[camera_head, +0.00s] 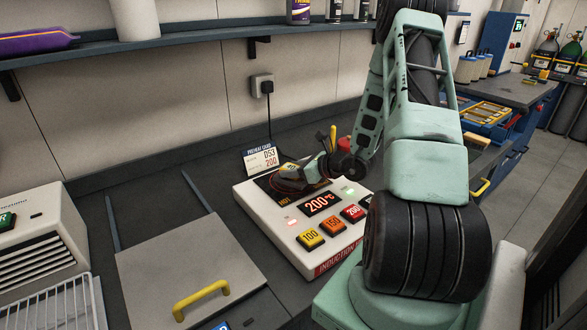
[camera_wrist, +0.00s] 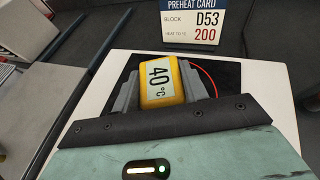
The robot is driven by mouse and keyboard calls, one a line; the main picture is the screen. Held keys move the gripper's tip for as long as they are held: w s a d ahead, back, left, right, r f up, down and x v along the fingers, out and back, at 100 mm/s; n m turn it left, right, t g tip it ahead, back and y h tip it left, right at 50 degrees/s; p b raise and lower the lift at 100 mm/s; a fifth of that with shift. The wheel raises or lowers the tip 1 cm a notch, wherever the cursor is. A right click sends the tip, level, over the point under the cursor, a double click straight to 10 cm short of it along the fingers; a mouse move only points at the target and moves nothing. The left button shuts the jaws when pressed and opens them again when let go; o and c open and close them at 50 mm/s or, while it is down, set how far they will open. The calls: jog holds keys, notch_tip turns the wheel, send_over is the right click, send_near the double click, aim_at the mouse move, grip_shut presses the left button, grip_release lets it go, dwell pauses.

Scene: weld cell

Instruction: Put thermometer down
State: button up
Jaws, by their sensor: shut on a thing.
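A yellow thermometer (camera_wrist: 161,84) with a pale display reading 40 °C sits between the grey fingers of my gripper (camera_wrist: 162,92) in the wrist view. My gripper is shut on it. In the head view my gripper (camera_head: 291,178) is over the dark plate at the back of the white induction heater (camera_head: 290,248). I cannot tell whether the thermometer touches the plate.
The heater display (camera_head: 320,203) reads 200 °C, above buttons for 100, 150 and 200. A preheat card (camera_head: 262,158) for block D53, 200, stands behind it. A grey lid with a yellow handle (camera_head: 201,298) lies left. A shelf (camera_head: 190,40) runs above.

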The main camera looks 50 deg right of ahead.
jog(key=shift+f, duration=0.15)
jog(key=o, duration=1)
